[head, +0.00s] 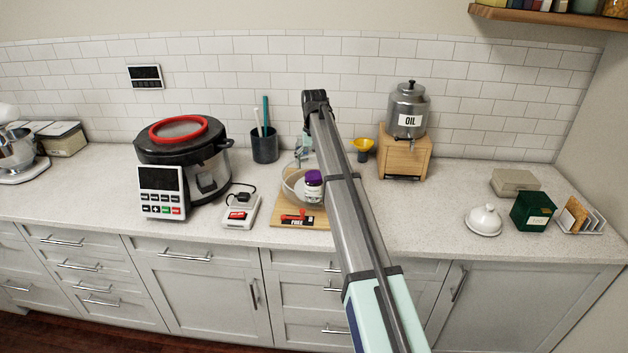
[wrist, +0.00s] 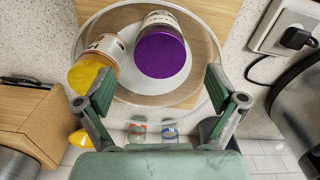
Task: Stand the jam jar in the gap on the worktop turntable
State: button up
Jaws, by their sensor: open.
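The turntable, a round clear-rimmed tray with a pale middle, stands on a wooden board; it shows in the head view (head: 290,186) and the wrist view (wrist: 213,40). A purple-lidded jar (head: 313,187) stands on it, also in the wrist view (wrist: 161,55). A yellow-lidded jar (wrist: 92,72) is beside it at the left of the turntable; my arm hides it in the head view. I cannot read which jar holds jam. My gripper (wrist: 158,84) is open and empty, its fingers apart over the turntable's edge on the wall side. It is partly hidden in the head view (head: 304,150).
A large cooker (head: 183,150) and a dark utensil pot (head: 265,144) stand left. An oil dispenser on a wooden stand (head: 405,158) and a yellow funnel (head: 362,147) stand right. Small glasses (wrist: 138,130) sit near the wall.

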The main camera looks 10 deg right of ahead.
jog(key=shift+r, duration=1.5)
